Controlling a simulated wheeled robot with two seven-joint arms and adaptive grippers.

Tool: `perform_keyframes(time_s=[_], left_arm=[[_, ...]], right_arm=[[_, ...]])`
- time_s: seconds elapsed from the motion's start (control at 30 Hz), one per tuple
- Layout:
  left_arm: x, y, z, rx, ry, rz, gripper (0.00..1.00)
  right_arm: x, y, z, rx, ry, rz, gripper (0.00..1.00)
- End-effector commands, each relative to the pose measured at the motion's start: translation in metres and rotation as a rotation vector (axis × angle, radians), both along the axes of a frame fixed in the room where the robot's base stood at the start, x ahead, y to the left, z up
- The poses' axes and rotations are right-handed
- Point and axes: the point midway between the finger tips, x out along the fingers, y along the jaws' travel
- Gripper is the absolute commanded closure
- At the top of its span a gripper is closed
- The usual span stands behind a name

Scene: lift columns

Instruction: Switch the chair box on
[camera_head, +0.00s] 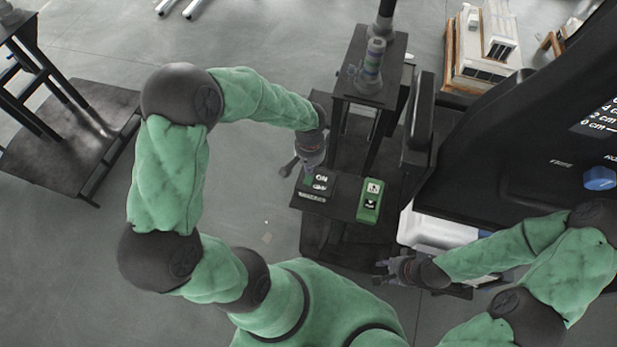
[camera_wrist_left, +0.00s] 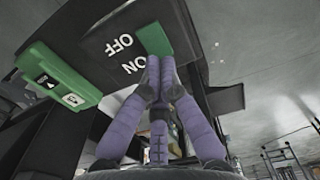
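The chair box (camera_head: 325,197) is a black box with white ON and OFF labels on its top. Its green switch (camera_wrist_left: 153,40) shows beside the labels in the left wrist view. My left gripper (camera_head: 312,166) is over the box's far edge in the head view. In the left wrist view its purple fingers (camera_wrist_left: 155,70) come together at the tips, empty, close to the switch's edge; I cannot tell whether they touch it. My right gripper (camera_head: 383,270) is empty, its fingers spread, near the right front of the box.
A green box with two white-marked buttons (camera_head: 370,201) sits right of the chair box. A dark stand (camera_head: 372,62) rises behind. A large black machine (camera_head: 520,140) fills the right side. Open grey floor (camera_head: 230,240) lies to the left.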

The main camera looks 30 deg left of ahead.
Motion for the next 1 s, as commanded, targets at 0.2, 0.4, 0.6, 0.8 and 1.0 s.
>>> perform_keyframes(time_s=[0.2, 0.4, 0.6, 0.8, 1.0], left_arm=[[0.0, 0.0, -0.004, 0.0, 0.0, 0.0, 1.0], [0.0, 0.0, -0.006, 0.0, 0.0, 0.0, 1.0], [0.0, 0.0, -0.009, 0.0, 0.0, 0.0, 1.0], [0.0, 0.0, -0.011, 0.0, 0.0, 0.0, 1.0], [0.0, 0.0, -0.014, 0.0, 0.0, 0.0, 1.0]], right_arm=[[0.0, 0.0, -0.003, 0.0, 0.0, 0.0, 0.6], [0.0, 0.0, -0.005, 0.0, 0.0, 0.0, 0.6], [0.0, 0.0, -0.007, 0.0, 0.0, 0.0, 0.6], [0.0, 0.0, -0.01, 0.0, 0.0, 0.0, 0.6], [0.0, 0.0, -0.012, 0.0, 0.0, 0.0, 0.6]])
